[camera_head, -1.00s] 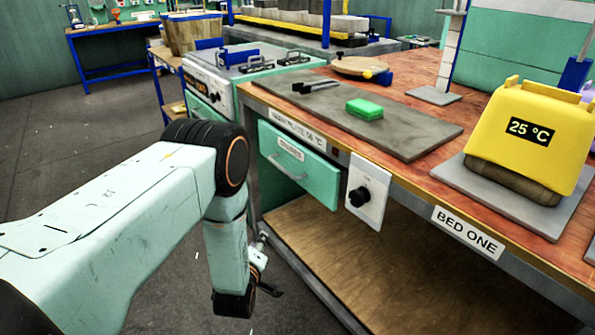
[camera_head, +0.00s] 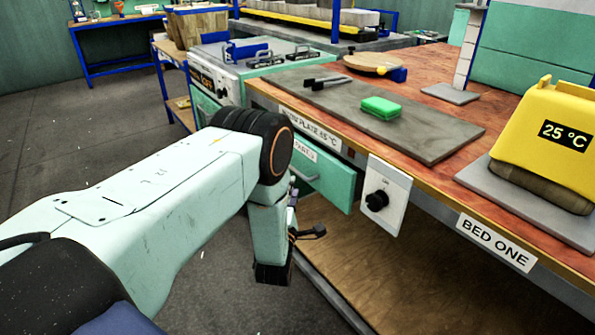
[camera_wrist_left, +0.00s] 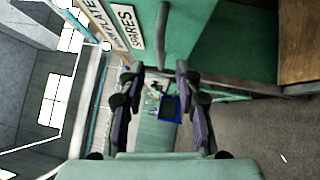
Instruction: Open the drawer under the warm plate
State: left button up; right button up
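The green drawer (camera_head: 327,182) sits under the bench top, below the warm plate label (camera_head: 308,127). My left arm hides its left part and most of its handle. In the left wrist view, the drawer front (camera_wrist_left: 195,25) carries a "SPARES" label (camera_wrist_left: 126,25) and a bar handle (camera_wrist_left: 163,38). The warm plate (camera_head: 425,136) is a grey slab on the bench. My left gripper (camera_wrist_left: 160,70) is open and empty, its fingertips just short of the handle's end. In the head view, the left gripper (camera_head: 306,233) is partly hidden, low in front of the drawer. My right gripper is out of view.
A green block (camera_head: 380,107) and black tongs (camera_head: 323,82) lie on the warm plate. A white panel with a black knob (camera_head: 377,201) is right of the drawer. A yellow press (camera_head: 540,130) stands on the bench. A wooden shelf (camera_head: 400,275) lies below.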

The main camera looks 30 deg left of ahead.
aim_at(296, 171)
pick_arm(q)
jog(key=b+x, duration=0.2)
jog(key=x, duration=0.5)
jog(key=shift+w+a+r+b, duration=0.1)
jog(key=shift+w+a+b, duration=0.1)
jog(key=shift+w+b, duration=0.15)
grip_shut()
dwell(0.5)
